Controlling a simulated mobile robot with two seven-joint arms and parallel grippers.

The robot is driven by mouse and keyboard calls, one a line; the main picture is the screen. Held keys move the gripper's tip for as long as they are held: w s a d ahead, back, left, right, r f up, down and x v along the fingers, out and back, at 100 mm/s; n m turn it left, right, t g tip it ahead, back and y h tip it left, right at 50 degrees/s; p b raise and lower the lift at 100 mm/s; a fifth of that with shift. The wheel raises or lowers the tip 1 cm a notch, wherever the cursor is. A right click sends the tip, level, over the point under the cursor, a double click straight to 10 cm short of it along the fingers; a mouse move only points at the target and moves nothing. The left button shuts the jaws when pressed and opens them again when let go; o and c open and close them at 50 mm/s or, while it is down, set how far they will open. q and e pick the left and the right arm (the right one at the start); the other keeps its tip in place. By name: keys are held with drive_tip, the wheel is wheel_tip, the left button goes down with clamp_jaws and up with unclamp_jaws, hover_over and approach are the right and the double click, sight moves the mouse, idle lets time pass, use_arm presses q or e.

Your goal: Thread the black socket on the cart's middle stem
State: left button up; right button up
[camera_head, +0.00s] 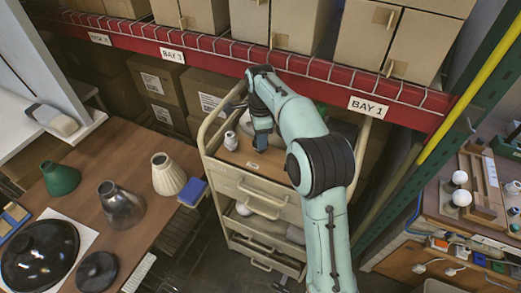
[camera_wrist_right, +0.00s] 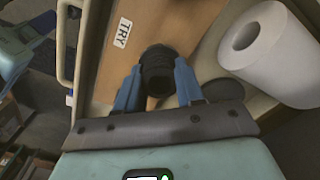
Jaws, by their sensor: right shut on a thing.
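My right gripper (camera_head: 263,143) is over the top of the cream cart (camera_head: 225,167), with its arm coming in from the lower right. In the right wrist view its two blue fingers (camera_wrist_right: 158,88) are shut on the black ribbed socket (camera_wrist_right: 158,68), one on each side. The socket is hidden behind the gripper in the head view. A brown board (camera_wrist_right: 112,65) with a "TRY" label lies under the gripper on the cart top. I cannot make out the middle stem, or whether the socket touches it. My left gripper is not in view.
A large white roll (camera_wrist_right: 262,45) lies close to the right finger. A small white item (camera_head: 230,140) stands at the cart's left. Lamp shades (camera_head: 122,205) stand on the left table. A red shelf beam (camera_head: 215,50) with boxes runs behind; a bench (camera_head: 445,210) is at right.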

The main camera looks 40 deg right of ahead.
drive_tip(key=shift+o, duration=0.7)
drive_tip(key=shift+f, duration=0.1)
drive_tip(key=shift+c, duration=1.2)
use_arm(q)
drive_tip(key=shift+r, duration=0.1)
use_arm(e)
drive_tip(key=shift+s+a+f, duration=0.1)
drive_tip(key=shift+a+f, duration=0.05)
drive_tip(key=shift+f, duration=0.1)
